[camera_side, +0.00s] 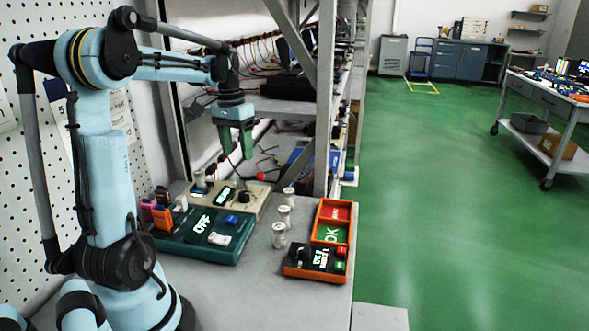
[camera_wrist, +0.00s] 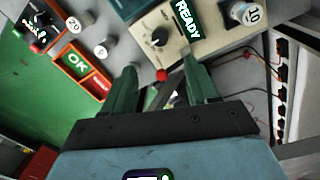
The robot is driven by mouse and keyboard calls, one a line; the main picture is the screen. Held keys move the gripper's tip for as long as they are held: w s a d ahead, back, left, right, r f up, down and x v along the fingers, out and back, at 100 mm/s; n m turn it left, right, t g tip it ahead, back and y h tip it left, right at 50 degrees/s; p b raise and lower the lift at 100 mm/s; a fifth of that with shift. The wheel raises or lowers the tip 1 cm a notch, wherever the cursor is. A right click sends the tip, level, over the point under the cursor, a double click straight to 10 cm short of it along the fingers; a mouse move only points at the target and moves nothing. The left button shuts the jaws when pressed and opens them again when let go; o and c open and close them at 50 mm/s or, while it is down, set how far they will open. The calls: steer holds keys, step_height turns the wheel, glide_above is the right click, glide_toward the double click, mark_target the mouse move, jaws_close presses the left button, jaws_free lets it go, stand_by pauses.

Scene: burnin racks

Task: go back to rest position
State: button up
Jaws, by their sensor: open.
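My gripper (camera_side: 238,140) hangs from my light-blue arm above the back of the bench in the side view, pointing down. In the wrist view its two green fingers (camera_wrist: 166,88) are spread apart, with nothing held between them. A small red ball-like knob (camera_wrist: 161,75) shows between and beyond the fingertips; it also shows in the side view (camera_side: 261,177). The gripper is apart from the devices on the bench. A beige box (camera_side: 253,205) with a display and a black dial stands below it; its display reads READY in the wrist view (camera_wrist: 187,20).
A teal box (camera_side: 190,243) showing OFF holds coloured plugs at its left. An orange meter box (camera_side: 300,272) sits in front. A metal rack (camera_side: 325,90) with cables rises behind.

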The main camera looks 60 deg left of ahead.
steer(key=d+f+m+t, duration=0.2)
steer(key=d+m+t, duration=0.2)
steer(key=d, duration=2.3)
steer(key=t, duration=0.3)
steer(key=shift+d+f+m+y, duration=0.15)
steer(key=shift+f+m+y, duration=0.15)
steer(key=shift+m, duration=0.1)
